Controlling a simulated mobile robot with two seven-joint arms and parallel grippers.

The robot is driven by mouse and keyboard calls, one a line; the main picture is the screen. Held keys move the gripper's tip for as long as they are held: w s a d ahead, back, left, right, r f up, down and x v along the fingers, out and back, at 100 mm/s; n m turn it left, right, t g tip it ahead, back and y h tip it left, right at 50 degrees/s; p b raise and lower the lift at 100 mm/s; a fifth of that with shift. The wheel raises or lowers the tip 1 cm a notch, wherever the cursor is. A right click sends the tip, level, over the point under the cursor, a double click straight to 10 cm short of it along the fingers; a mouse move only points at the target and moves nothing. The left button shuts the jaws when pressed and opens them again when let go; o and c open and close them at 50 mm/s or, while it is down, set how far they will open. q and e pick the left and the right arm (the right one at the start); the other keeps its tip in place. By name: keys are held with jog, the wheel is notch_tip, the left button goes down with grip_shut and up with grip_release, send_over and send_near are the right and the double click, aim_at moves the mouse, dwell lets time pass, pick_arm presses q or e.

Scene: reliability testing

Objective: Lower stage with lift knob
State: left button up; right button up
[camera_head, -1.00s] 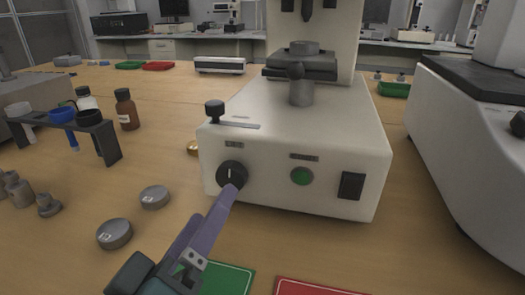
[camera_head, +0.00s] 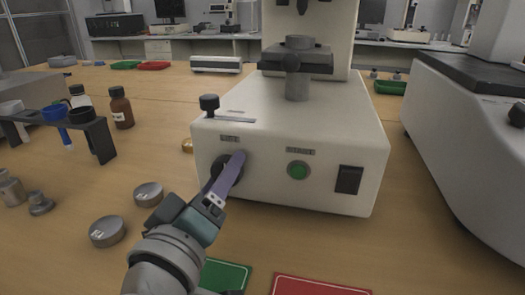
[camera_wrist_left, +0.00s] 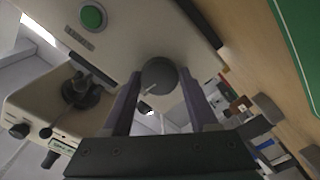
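The pale machine (camera_head: 285,125) stands on the wooden bench, with the dark stage (camera_head: 297,61) on a short post above its base. The black round knob (camera_head: 218,166) on its front panel is partly covered by my left gripper (camera_head: 231,167) in the head view. In the left wrist view the knob (camera_wrist_left: 159,76) with its pale mark shows whole. The two purple fingers of my left gripper (camera_wrist_left: 161,78) stand apart on either side of it, close to its edges; I cannot tell whether they touch. My right gripper is not in view.
A green button (camera_head: 298,170) and a black switch (camera_head: 349,179) sit right of the knob. A small black knob (camera_head: 209,103) stands on the base top. A tube rack (camera_head: 98,138), brown bottle (camera_head: 121,107) and metal discs (camera_head: 108,231) lie left. A large machine (camera_head: 465,140) stands right.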

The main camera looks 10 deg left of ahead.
pick_arm(q)
grip_shut()
jog(key=shift+n, duration=0.8)
jog(key=shift+o, duration=2.3)
grip_release()
jog(key=shift+s, duration=0.15)
jog(key=shift+s, duration=0.35)
jog(key=s+p, duration=0.1)
jog(key=s, duration=0.8)
jog(key=shift+a, duration=0.15)
